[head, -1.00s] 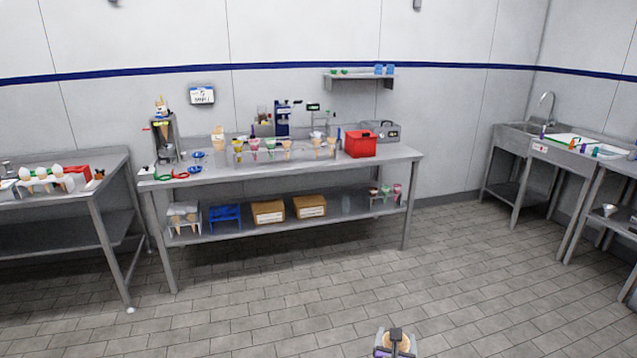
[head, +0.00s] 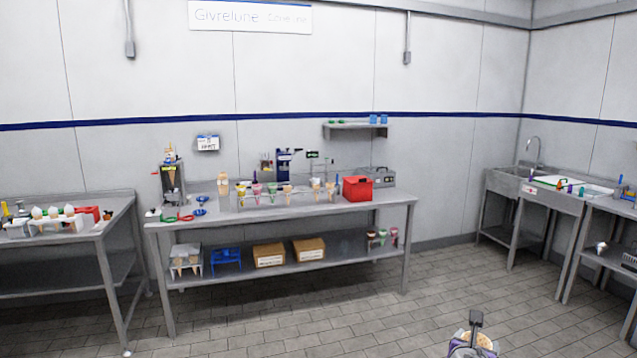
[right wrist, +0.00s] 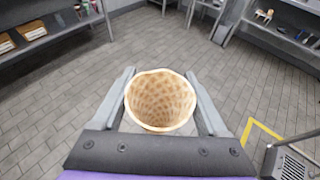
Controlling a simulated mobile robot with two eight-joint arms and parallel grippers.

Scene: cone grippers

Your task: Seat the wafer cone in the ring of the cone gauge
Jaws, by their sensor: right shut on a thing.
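My right gripper (head: 474,345) is at the bottom edge of the head view, over the floor and well short of the tables. It is shut on a wafer cone (right wrist: 160,100). In the right wrist view the cone sits between the two grey fingers with its wide open mouth facing the camera; its tip is hidden. A grey upright stand (head: 172,186) with a cone-like shape in it is at the left end of the middle table; I cannot tell whether it is the cone gauge. No ring is clear at this distance. My left gripper is not in view.
The middle steel table (head: 320,207) carries a rack of cones and cups, a red box (head: 356,188) and a grey case. Another table (head: 65,233) stands left, a sink (head: 528,182) right. Cardboard boxes (head: 269,255) lie on the lower shelf. The floor before the table is clear.

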